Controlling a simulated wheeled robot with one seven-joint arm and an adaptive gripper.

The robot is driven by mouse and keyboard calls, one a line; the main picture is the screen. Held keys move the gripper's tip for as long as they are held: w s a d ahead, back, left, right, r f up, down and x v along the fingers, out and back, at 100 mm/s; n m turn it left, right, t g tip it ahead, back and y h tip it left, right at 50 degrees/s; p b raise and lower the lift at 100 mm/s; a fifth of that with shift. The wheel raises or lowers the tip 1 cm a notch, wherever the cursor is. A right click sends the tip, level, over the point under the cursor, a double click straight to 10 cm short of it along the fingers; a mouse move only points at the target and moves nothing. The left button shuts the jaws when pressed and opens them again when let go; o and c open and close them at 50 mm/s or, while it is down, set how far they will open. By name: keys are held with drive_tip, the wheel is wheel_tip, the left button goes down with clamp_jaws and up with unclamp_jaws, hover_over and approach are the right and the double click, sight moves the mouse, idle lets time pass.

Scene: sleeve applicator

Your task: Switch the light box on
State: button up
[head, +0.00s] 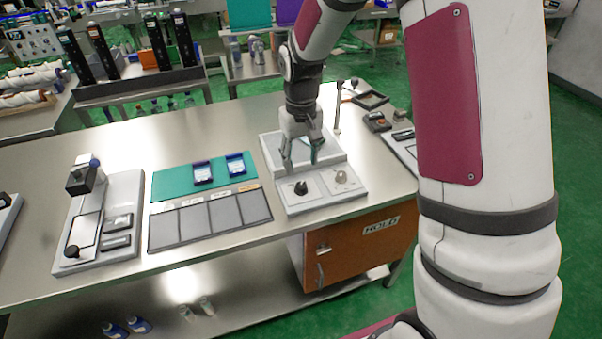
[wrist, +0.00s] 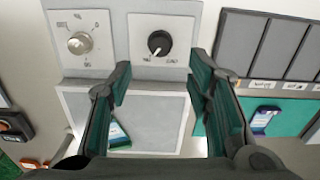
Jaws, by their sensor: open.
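The light box (head: 345,183) is a pale grey unit on the steel table, with a raised flat panel at its back and two knobs on its front. In the wrist view its flat panel (wrist: 160,112) is grey. A black knob (wrist: 159,43) with a small printed label sits beside a silver knob (wrist: 80,43) on white plates; the head view also shows the black knob (head: 300,188). My gripper (head: 302,160) is open above the panel, behind the knobs. In the wrist view its fingers (wrist: 160,80) straddle the area below the black knob, apart from it.
A vial-like item with a teal and white label (wrist: 118,135) shows beside the left finger. Left of the box is a teal mat (head: 175,180) with two blue-white packs and dark grey pads. A grey clamp device (head: 125,205) stands further left. An orange cabinet (head: 350,250) is below.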

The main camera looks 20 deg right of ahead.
drive_tip(key=shift+r, duration=1.95)
drive_tip(key=shift+r, duration=0.1)
drive_tip(key=s+r+t, duration=0.2)
drive_tip(key=s+r, duration=1)
drive_tip(key=r, duration=0.1)
drive_tip(key=s+r+t, duration=0.3)
drive_tip(key=s, duration=1.1)
drive_tip(key=shift+s+r+m, duration=0.15)
drive_tip(key=shift+r+m, duration=0.1)
drive_tip(key=shift+m, duration=0.05)
drive_tip(key=shift+d, duration=0.2)
